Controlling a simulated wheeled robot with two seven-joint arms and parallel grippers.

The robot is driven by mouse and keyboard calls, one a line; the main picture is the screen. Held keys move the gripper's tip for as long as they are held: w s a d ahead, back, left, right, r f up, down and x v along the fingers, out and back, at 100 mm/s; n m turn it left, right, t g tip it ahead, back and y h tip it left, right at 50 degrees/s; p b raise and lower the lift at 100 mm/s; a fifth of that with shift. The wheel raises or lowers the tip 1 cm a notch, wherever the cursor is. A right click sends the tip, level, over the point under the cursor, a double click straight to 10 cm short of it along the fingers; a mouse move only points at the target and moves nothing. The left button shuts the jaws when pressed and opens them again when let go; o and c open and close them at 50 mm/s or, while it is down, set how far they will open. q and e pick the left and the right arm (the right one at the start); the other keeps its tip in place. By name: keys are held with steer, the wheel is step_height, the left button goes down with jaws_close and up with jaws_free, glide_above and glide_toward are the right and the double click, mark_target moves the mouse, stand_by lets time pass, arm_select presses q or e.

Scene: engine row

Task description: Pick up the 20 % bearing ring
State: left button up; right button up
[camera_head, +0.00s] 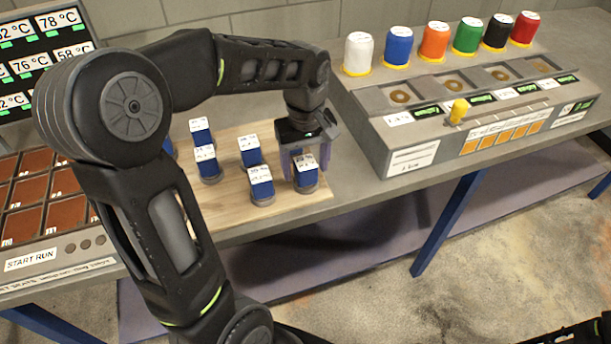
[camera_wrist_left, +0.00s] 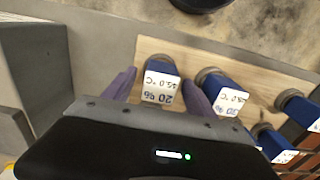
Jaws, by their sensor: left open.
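A blue piece on a round grey base (camera_head: 307,187) stands at the right edge of a wooden board. In the left wrist view, its white tag (camera_wrist_left: 161,88) reads 20 % and 45.0 °C. My left gripper (camera_head: 305,163) points down over it with purple fingers open. In the wrist view, the fingers (camera_wrist_left: 158,78) are on either side of the piece, with no clear grip on it. The lower part of the tagged pieces is partly hidden.
Several similar blue pieces (camera_head: 249,152) stand on the wooden board (camera_head: 232,207). A grey station (camera_head: 410,142) with coloured spools and a yellow knob (camera_head: 457,110) stands to the right. A panel with brown tiles (camera_head: 38,200) is at left.

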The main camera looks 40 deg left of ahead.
arm_select(q)
steer(key=shift+c, duration=0.5)
jaws_close()
stand_by(0.4)
